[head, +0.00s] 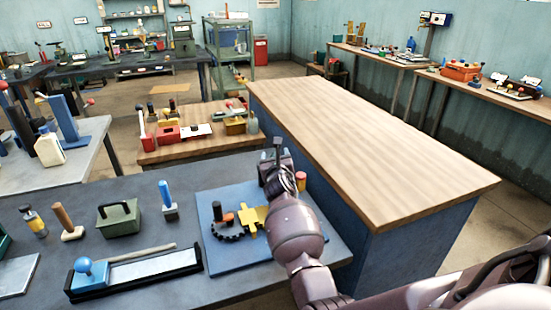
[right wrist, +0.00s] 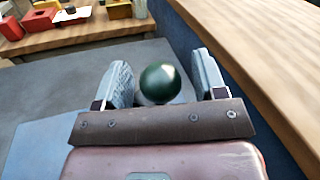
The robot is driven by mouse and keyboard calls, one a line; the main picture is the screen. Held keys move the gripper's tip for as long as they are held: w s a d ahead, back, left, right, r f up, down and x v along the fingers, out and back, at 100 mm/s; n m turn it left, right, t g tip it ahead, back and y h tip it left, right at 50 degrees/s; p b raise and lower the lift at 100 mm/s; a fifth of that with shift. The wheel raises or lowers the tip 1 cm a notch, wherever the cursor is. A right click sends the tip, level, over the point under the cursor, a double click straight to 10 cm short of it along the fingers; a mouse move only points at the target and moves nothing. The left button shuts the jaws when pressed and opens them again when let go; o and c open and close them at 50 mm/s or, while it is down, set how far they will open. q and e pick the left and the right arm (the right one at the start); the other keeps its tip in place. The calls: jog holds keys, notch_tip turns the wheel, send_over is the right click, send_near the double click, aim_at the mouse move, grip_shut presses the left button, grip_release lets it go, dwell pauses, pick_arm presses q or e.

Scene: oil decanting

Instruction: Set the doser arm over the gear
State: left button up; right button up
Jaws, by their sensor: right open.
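A dark toothed gear (head: 228,233) lies on a blue base plate (head: 225,262) on the near grey table. A yellow part (head: 256,219) stands beside the gear, with a dark post with an orange top close behind. My right gripper (head: 277,160) reaches over the plate's far right side, beyond the gear. In the right wrist view, a dark green ball knob (right wrist: 160,84) sits between its open fingers, with gaps on both sides. The knob may belong to the doser arm; the arm itself is hidden behind my gripper and forearm. My left gripper is out of view.
A long wooden-topped bench (head: 370,150) stands close on the right of my right arm. On the grey table, left of the plate, are a black-framed tray (head: 150,268) with a blue knob, a green box (head: 119,218) and a blue-handled tool (head: 167,200).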

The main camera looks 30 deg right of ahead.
grip_shut()
dwell(0.3)
jog(key=shift+a+f+g+h+b, duration=0.2)
jog(key=shift+g+h+b, duration=0.15)
jog(key=shift+b, duration=0.25)
jog(key=shift+s+a+m+g+h+b, duration=0.1)
jog(key=shift+a+m+g+h+b, duration=0.1)
jog(key=shift+m+g+h+b, duration=0.3)
jog(key=shift+s+a+m+g+h+b, duration=0.15)
jog(key=shift+m+g+h+b, duration=0.1)
jog(key=shift+m+h+b, duration=0.35)
jog(key=shift+w+a+r+m+g+h, duration=0.1)
jog(key=shift+a+m+g+h, duration=0.2)
jog(key=shift+m+g+h, duration=0.45)
jog(key=shift+a+m+g+h, duration=0.35)
jog(key=shift+m+g+h, duration=0.35)
jog(key=shift+g, duration=0.25)
jog(key=shift+a+m+g+h, duration=0.35)
jog(key=shift+m+g+h, duration=0.25)
jog(key=shift+m+g, duration=0.25)
jog(key=shift+g, duration=0.25)
